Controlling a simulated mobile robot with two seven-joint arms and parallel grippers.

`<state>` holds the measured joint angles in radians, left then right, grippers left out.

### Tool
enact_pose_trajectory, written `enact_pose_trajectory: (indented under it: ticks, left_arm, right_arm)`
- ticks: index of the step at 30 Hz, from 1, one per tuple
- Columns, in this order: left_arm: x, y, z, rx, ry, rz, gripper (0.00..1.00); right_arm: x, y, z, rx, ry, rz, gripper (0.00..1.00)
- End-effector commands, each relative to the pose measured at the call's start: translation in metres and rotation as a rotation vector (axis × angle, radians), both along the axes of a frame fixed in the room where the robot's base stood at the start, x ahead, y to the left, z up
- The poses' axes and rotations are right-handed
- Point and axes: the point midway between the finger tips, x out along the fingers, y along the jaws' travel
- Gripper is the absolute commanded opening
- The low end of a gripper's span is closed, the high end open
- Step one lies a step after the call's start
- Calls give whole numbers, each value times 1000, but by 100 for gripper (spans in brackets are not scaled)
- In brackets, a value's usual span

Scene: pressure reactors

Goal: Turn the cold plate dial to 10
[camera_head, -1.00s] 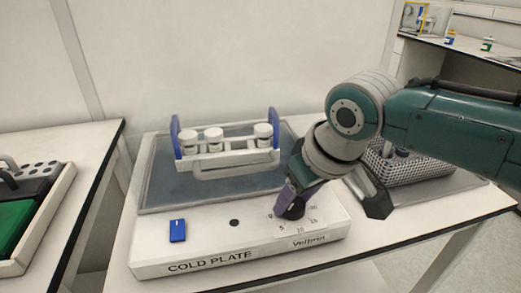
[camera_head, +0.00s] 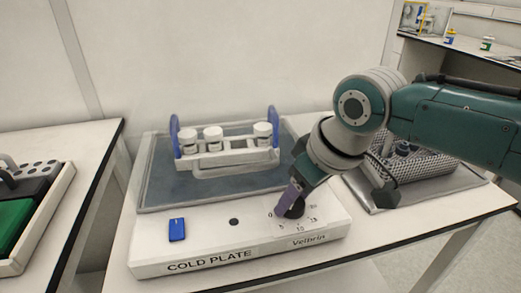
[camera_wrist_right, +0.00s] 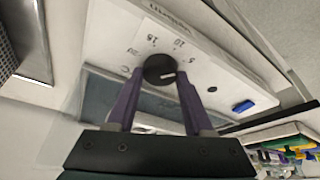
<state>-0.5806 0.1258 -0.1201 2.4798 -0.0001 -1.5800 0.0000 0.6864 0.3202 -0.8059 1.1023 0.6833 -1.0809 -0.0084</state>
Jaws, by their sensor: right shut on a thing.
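The cold plate (camera_head: 150,257) is a white box with a dark top on the bench. Its dial (camera_head: 297,207) is a black round knob at the front right, with printed numbers around it. In the right wrist view the dial (camera_wrist_right: 155,68) has a white mark pointing toward the low-number side, below the 5, not at the 10. My right gripper (camera_head: 290,203) is at the dial. In the wrist view its purple fingers (camera_wrist_right: 158,78) are on either side of the knob, shut on it. My left gripper is out of view.
A blue switch (camera_head: 177,229) and a small black button (camera_head: 234,222) are left of the dial. A rack (camera_head: 230,159) with several white-capped vials stands on the plate. A perforated basket (camera_head: 430,168) is at the right, behind my arm. A tray (camera_head: 45,232) is on the left bench.

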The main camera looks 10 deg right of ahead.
Motion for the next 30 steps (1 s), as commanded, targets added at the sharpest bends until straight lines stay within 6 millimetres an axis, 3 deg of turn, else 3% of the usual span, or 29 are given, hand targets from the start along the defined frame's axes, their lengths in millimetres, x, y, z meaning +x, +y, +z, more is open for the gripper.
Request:
enact_pose_trajectory:
  ticks: [18, 30]
  left_arm:
    - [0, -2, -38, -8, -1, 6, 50]
    - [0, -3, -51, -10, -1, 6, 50]
  right_arm:
    - [2, -1, -3, 1, -1, 482, 0]
    - [1, -1, -1, 0, 0, 626, 0]
